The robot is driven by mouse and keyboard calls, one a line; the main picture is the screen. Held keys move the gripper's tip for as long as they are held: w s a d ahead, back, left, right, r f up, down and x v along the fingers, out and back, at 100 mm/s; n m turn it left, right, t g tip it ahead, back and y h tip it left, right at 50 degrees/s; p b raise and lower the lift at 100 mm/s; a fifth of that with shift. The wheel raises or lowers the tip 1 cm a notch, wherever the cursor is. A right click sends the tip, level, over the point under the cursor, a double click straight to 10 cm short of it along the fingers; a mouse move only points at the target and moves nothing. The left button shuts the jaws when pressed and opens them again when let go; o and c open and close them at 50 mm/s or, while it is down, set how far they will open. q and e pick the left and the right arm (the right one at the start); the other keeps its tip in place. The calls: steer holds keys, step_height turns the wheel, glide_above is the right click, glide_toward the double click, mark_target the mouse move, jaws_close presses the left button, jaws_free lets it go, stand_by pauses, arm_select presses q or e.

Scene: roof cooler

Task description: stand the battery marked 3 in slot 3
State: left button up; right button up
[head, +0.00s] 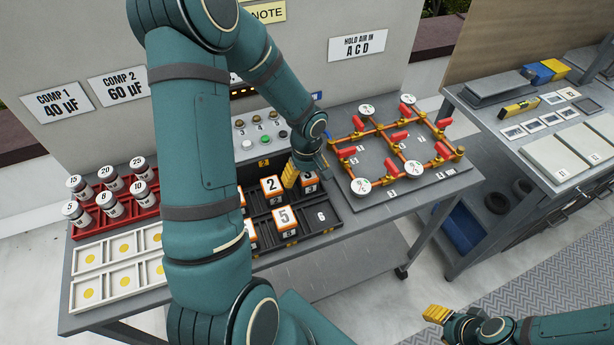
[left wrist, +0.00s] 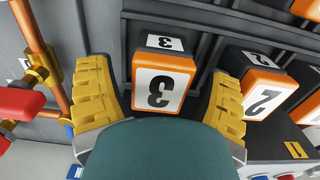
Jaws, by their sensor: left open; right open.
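The battery marked 3 (head: 310,188) has an orange and white top and a dark body. It appears upright in the back right slot of the dark rack (head: 332,232), the place of slot 3; whether it sits fully down I cannot tell. My left gripper (head: 291,176) is at it, partly hiding it. In the left wrist view the battery (left wrist: 160,88) stands between the yellow fingers of the left gripper (left wrist: 160,100), with gaps at both sides. The slot floor is hidden. My right gripper (head: 437,314) is open and empty at the lower right, away from the table.
Battery 2 (head: 271,185) stands close beside battery 3, and battery 5 (head: 285,217) in front of it. Slot 6 (head: 320,216) is empty. A board of copper pipes (head: 395,186) lies to the right. A red rack of jars (head: 112,208) is at the left.

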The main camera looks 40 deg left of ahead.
mark_target(307, 174)
arm_select(q)
step_height(307, 174, up, 12)
steer(key=p, duration=0.1)
steer(key=shift+f+p, duration=0.25)
steer(key=shift+p, duration=0.1)
arm_select(e)
steer(key=shift+w+d+r, duration=0.1)
steer(key=shift+w+r, duration=0.2)
steer(key=shift+r, duration=0.6)
arm_select(q)
steer(key=shift+s+d, duration=0.1)
arm_select(e)
steer(key=shift+s, duration=0.1)
